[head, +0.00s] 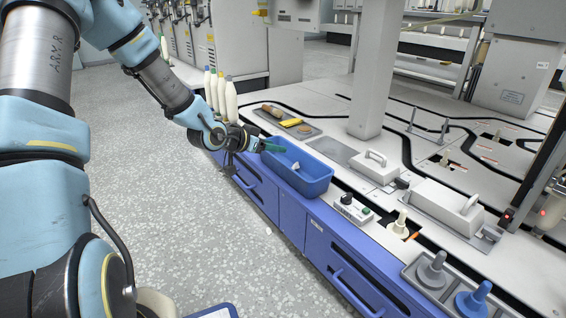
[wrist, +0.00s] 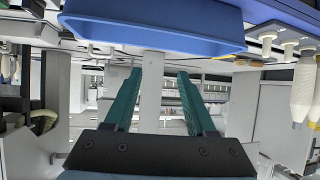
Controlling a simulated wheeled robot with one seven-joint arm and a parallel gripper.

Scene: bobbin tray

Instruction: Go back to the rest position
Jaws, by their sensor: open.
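My gripper (head: 272,146) reaches out over the left end of the blue tray (head: 312,186) in the head view. Its green fingers are apart, and nothing shows between them. In the wrist view my gripper (wrist: 158,80) also shows open, with two parallel green fingers and a clear gap. The blue tray (wrist: 150,38) appears at the top of the wrist view, close to the fingers. A small whitish item (head: 295,166) lies inside the tray.
Several cream bobbins (head: 230,100) stand left of my gripper. A control box (head: 352,208) sits right of the tray. Grey and blue pegs (head: 472,298) stand at the front right. A column (head: 376,70) rises behind.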

